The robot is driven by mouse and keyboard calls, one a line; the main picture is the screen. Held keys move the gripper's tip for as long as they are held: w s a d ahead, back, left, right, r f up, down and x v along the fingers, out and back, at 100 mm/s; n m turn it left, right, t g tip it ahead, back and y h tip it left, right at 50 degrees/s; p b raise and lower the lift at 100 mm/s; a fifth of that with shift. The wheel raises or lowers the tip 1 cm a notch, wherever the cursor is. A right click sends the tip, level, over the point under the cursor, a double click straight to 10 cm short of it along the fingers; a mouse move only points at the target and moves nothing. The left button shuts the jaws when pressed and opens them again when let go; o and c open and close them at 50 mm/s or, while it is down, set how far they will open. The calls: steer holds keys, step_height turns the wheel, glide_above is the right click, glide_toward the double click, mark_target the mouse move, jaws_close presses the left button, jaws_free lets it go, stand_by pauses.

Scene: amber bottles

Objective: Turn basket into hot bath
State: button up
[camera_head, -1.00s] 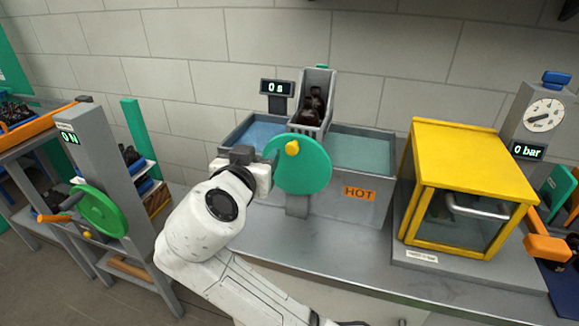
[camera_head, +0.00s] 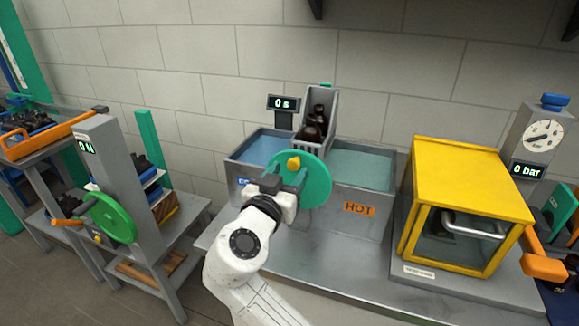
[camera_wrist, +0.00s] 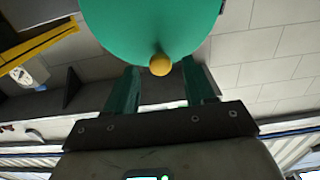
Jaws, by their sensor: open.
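The grey basket (camera_head: 318,121) holds dark amber bottles (camera_head: 313,127) and stands raised and tilted between the two baths. The hot bath (camera_head: 362,167) is at the right, with an orange HOT label. The cold bath (camera_head: 259,145) with blue water is at the left. A green disc (camera_head: 316,181) with a yellow knob (camera_head: 294,163) is in front of the baths. My gripper (camera_head: 288,178) is open at the disc's left part, close to the knob. In the wrist view the knob (camera_wrist: 160,65) lies ahead, between and slightly beyond the fingers (camera_wrist: 163,88); contact cannot be told.
A display (camera_head: 283,103) reading 0 s stands behind the cold bath. A yellow box (camera_head: 473,178) with a glass front and handle is at the right, by a gauge reading 0 bar. A stand with a green wheel (camera_head: 112,217) is at the left.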

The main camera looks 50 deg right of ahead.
steer(key=shift+x, duration=0.8)
steer(key=shift+c, duration=0.3)
jaws_close()
